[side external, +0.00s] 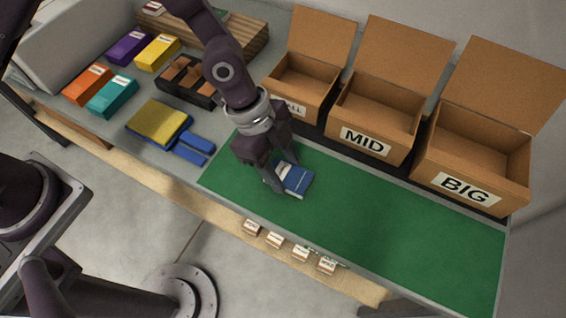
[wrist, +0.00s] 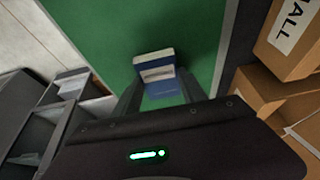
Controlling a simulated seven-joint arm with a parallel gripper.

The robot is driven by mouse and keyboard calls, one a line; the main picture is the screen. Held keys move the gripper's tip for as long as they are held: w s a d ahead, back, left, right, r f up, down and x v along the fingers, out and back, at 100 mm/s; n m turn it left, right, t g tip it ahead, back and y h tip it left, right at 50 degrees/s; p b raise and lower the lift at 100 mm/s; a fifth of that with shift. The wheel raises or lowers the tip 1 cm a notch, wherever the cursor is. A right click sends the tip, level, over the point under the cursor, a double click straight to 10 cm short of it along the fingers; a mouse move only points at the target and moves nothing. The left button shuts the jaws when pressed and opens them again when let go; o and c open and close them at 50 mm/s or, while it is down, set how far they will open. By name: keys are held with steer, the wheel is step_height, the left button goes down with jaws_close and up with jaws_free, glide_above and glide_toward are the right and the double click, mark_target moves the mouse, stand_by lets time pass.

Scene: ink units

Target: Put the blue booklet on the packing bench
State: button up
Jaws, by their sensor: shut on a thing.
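The blue booklet (side external: 295,179), with a white band, is at the left part of the green mat (side external: 400,230) that covers the packing bench. In the wrist view the blue booklet (wrist: 157,73) sits between my fingers against the green surface. My gripper (side external: 279,178) is shut on it, pointing down. I cannot tell whether the booklet touches the mat or is held just above it. The near finger hides part of the booklet in the side view.
Open cardboard boxes labelled MID (side external: 366,138) and BIG (side external: 466,186), and a smaller one (side external: 303,88), line the back. Left are a yellow-topped blue stack (side external: 160,122), a dark divided tray (side external: 187,80) and coloured boxes (side external: 112,95). The mat's right part is clear.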

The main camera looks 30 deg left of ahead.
steer(key=shift+f, duration=0.1)
steer(key=o, duration=1.5)
steer(key=shift+f, duration=0.1)
